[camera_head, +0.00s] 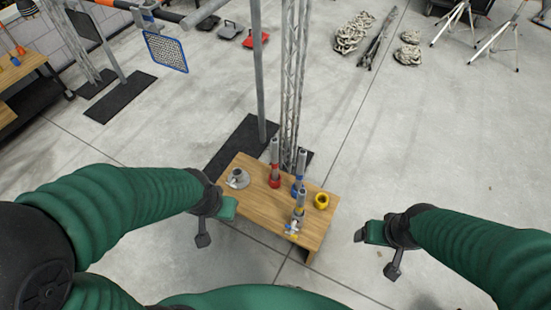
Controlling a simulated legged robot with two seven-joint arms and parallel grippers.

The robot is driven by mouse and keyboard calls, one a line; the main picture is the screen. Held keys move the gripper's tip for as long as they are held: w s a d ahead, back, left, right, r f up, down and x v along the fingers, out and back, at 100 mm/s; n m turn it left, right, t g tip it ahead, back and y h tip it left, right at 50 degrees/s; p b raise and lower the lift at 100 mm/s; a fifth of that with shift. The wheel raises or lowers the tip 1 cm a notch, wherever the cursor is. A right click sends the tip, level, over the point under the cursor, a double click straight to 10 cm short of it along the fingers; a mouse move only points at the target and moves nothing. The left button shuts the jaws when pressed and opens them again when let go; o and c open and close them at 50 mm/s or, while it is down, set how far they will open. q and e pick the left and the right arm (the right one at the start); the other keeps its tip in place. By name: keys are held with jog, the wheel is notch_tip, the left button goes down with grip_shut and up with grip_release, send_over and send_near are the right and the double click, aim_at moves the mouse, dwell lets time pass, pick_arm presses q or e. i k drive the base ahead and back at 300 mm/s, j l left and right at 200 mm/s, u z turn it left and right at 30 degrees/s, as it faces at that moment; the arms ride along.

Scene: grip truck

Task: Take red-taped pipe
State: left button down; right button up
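The red-taped pipe (274,166) stands upright on the wooden table (252,205), grey above with a red band and base. A blue-banded pipe (299,172) stands to its right, and a grey pipe with a yellow and blue lower part (298,213) is nearer me. My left gripper (228,208) is at the table's left front edge, apart from the red-taped pipe. My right gripper (374,233) is over the floor right of the table. Neither gripper shows anything held, and their finger gaps cannot be made out.
A yellow ring (321,201) and a grey round fitting (237,179) are on the table. A lattice truss (292,90) and a grey pole (258,70) rise just behind it. The floor to the right is clear.

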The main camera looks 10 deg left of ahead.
aim_at(274, 140)
jog(key=i+j+z, duration=0.15)
jog(key=z, duration=0.2)
jog(key=j+z, duration=0.35)
jog(key=i+j+z, duration=0.1)
jog(key=j+z, duration=0.25)
